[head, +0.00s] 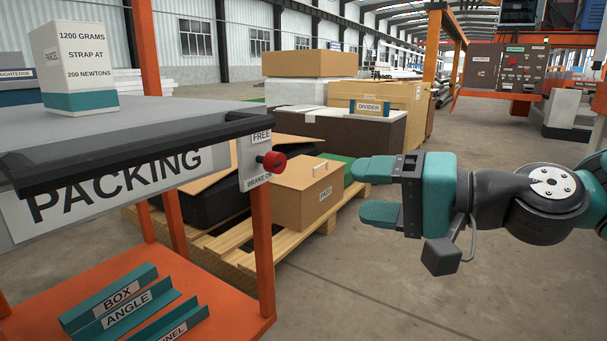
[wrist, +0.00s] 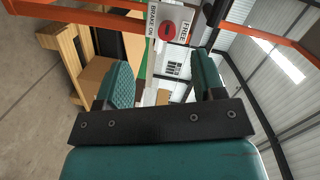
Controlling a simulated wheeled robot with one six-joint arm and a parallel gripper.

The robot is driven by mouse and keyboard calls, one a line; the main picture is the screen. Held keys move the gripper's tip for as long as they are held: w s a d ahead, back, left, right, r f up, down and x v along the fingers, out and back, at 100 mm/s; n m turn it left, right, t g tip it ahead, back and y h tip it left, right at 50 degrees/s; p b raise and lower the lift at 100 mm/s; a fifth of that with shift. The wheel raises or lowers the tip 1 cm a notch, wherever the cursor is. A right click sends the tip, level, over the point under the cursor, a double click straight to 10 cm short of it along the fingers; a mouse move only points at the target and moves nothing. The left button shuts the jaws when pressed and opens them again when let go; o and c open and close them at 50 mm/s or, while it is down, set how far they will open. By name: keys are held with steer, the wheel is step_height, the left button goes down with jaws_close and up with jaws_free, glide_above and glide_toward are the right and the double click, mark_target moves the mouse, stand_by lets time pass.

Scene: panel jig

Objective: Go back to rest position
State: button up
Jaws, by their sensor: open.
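My gripper (head: 378,190) is in the right half of the head view, pointing left, with its two teal fingers spread apart and nothing between them. It hangs in free air in front of the pallet of boxes. In the wrist view the fingers of my gripper (wrist: 160,85) stand apart. Between and beyond them shows the red brake knob (wrist: 168,27) with its FREE and BRAKE ON labels. In the head view this red knob (head: 272,161) is on the corner of the packing cart, to the left of my gripper and apart from it.
The packing cart (head: 110,190) fills the left, with a white box (head: 72,68) on top and teal angle pieces (head: 120,303) on its lower shelf. A wooden pallet (head: 235,240) holds several boxes, including a PADS box (head: 305,193). The floor (head: 400,290) below my gripper is clear.

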steer(key=s+a+r+n+g+h+p, duration=0.35)
steer(key=s+n+g+p, duration=0.35)
steer(key=s+p, duration=0.3)
steer(key=s+d+r+n+g+h+p, duration=0.2)
steer(key=s+d+r+n+h+p, duration=0.1)
steer(key=s+d+r+h+p, duration=0.35)
step_height(320, 180, up, 35)
steer(key=w+p, duration=0.1)
steer(key=p, duration=3.5)
steer(key=shift+w+p, duration=0.15)
steer(key=shift+p, duration=0.15)
steer(key=shift+a, duration=0.1)
